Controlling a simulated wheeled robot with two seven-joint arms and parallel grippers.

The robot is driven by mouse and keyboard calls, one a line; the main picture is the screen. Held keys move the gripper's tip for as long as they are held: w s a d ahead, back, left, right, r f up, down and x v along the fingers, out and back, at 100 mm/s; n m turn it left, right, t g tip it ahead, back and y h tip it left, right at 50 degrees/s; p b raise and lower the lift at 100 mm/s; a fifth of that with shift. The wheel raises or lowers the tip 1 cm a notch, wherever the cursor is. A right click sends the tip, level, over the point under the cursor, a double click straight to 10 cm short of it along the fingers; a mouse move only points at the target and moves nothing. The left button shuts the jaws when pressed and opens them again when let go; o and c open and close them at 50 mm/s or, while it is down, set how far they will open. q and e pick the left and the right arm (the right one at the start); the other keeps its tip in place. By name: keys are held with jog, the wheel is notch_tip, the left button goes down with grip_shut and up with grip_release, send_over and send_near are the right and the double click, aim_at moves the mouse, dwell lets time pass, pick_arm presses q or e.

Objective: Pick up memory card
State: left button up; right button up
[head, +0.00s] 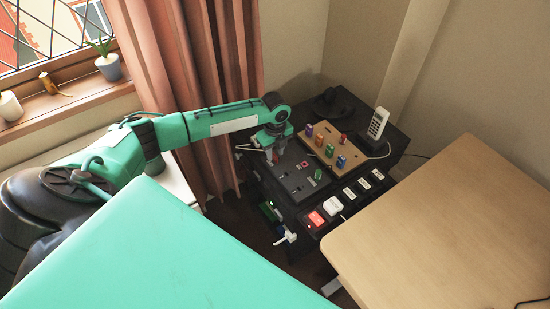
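My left gripper (271,156) points down over the left part of a dark panel (292,190) on top of a black cabinet. It is small in the view, and I cannot tell whether its fingers are apart or whether they hold anything. I cannot pick out a memory card for certain. A small pale piece with some red (318,175) lies on the dark panel, to the right of the gripper; it is too small to identify. The gripper hides part of the panel beneath it. My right gripper is not in view.
A wooden board (345,166) with several small coloured blocks lies right of the panel. A cordless phone (378,123) stands behind it. A red item (316,218) and a white item (333,204) sit at the cabinet's front. A wooden desk (455,220) fills the right; a curtain (195,60) hangs behind my arm.

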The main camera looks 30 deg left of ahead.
pick_arm(q)
jog(key=shift+f, duration=0.3)
jog(key=c, duration=0.6)
grip_shut()
jog(key=shift+r, duration=0.1)
